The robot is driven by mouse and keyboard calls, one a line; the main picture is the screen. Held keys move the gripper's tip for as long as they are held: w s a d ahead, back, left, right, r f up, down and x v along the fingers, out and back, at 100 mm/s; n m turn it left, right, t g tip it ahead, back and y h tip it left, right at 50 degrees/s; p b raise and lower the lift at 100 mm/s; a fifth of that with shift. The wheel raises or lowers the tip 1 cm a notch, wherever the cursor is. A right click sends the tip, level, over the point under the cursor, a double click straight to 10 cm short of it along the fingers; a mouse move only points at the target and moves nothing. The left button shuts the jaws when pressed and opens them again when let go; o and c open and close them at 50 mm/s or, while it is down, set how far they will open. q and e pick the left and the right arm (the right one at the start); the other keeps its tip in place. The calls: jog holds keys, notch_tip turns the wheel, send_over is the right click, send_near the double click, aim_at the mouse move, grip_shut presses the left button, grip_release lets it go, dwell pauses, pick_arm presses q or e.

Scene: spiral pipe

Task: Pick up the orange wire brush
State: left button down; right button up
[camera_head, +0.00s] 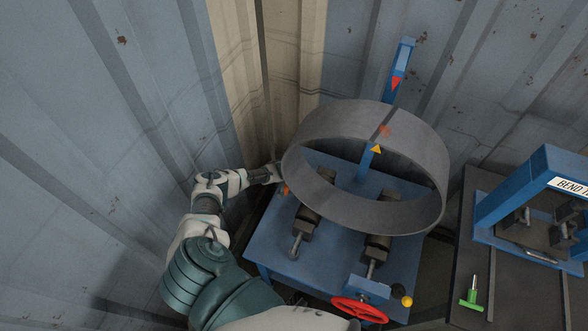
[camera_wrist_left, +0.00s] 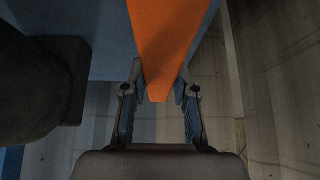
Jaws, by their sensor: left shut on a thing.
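The orange wire brush (camera_wrist_left: 168,38) fills the top middle of the left wrist view as a flat orange bar. Its near end tapers down between the fingers of my left gripper (camera_wrist_left: 160,88), which are shut on it. Its bristles do not show. In the head view my left gripper (camera_head: 274,172) is at the upper left edge of the blue table, and only a small orange bit of the brush (camera_head: 285,190) shows there. My right gripper is not in view.
A large grey pipe ring (camera_head: 410,150) stands on rollers on the blue table (camera_head: 265,250), just right of my left gripper. A red handwheel (camera_head: 360,310) is at the front. A blue bending press (camera_head: 520,190) stands at right. Corrugated walls (camera_head: 110,130) close in behind.

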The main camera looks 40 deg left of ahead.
pick_arm(q)
jog(key=s+d+p, duration=0.1)
jog(key=s+p, duration=0.2)
jog(key=s, duration=0.1)
jog(key=s+d+p, duration=0.2)
jog(key=s+p, duration=0.2)
jog(key=s, duration=0.1)
jog(key=s+d+p, duration=0.1)
jog(key=s+p, duration=0.3)
jog(key=shift+s+d+r, duration=0.15)
jog(key=shift+d, duration=0.05)
jog(key=shift+s+d, duration=0.1)
jog(key=shift+s, duration=0.3)
